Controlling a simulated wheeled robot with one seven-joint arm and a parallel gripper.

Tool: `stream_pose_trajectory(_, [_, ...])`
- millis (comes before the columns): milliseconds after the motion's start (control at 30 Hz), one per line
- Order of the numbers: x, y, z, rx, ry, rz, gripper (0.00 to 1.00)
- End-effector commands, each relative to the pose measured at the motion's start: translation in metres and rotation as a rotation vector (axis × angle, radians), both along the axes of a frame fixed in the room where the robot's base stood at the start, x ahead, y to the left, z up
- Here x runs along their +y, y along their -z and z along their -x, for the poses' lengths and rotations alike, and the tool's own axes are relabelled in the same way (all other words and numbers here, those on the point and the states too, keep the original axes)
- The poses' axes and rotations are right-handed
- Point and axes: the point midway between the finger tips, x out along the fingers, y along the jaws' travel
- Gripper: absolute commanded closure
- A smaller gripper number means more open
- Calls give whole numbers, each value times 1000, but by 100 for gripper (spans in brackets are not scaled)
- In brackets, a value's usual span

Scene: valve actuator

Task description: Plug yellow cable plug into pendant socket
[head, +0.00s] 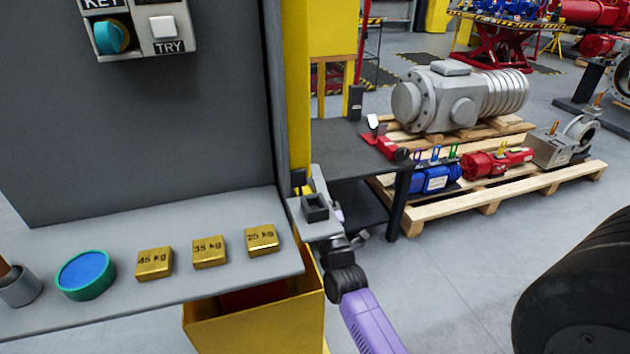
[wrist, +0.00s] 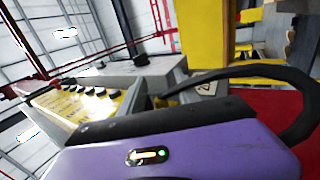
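The plug itself is not clearly visible, nor is the finger gap.
Gold weights (head: 210,252) and a teal-rimmed blue disc (head: 86,274) lie on the shelf (head: 150,305). A yellow bin (head: 255,325) stands below. A yellow post (head: 298,90) rises behind the socket. A dark table (head: 345,150) and a loaded pallet (head: 500,205) stand right.

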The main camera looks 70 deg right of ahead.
Motion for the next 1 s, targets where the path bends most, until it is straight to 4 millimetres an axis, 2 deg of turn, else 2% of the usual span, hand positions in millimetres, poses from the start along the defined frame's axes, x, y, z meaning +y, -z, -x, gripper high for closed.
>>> stream_pose_trajectory(167, [5, 5, 4, 2, -1, -1, 61])
stream_pose_trajectory(600, [48, 36, 40, 2, 0, -2, 61])
stream_pose_trajectory(1000, [52, 38, 44, -1, 0, 1, 61])
